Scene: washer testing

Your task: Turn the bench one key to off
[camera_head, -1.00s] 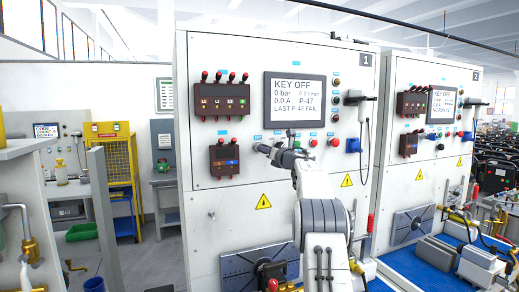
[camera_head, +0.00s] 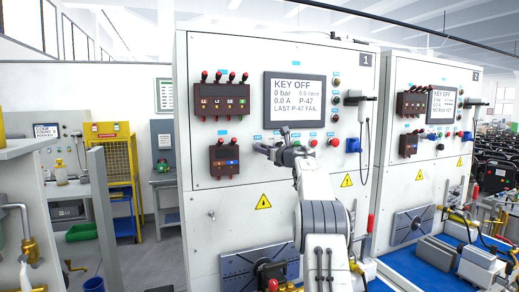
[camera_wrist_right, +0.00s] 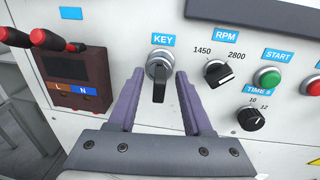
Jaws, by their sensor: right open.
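Bench one (camera_head: 240,170) is the tall white cabinet marked 1. The key (camera_wrist_right: 159,80), under a blue KEY label, is a dark handle pointing down on a round metal switch in the right wrist view. In the head view my gripper hides it. My right gripper (camera_wrist_right: 160,74) is open, its two purple-grey fingers on either side of the key, with gaps visible. In the head view the right gripper (camera_head: 267,149) is at the panel below the display. My left gripper is out of view.
Right of the key are the RPM knob (camera_wrist_right: 218,73), the green START button (camera_wrist_right: 268,77) and the TIME knob (camera_wrist_right: 251,118). A terminal box (camera_wrist_right: 72,80) with red plugs is at left. Bench two (camera_head: 430,165) stands at right.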

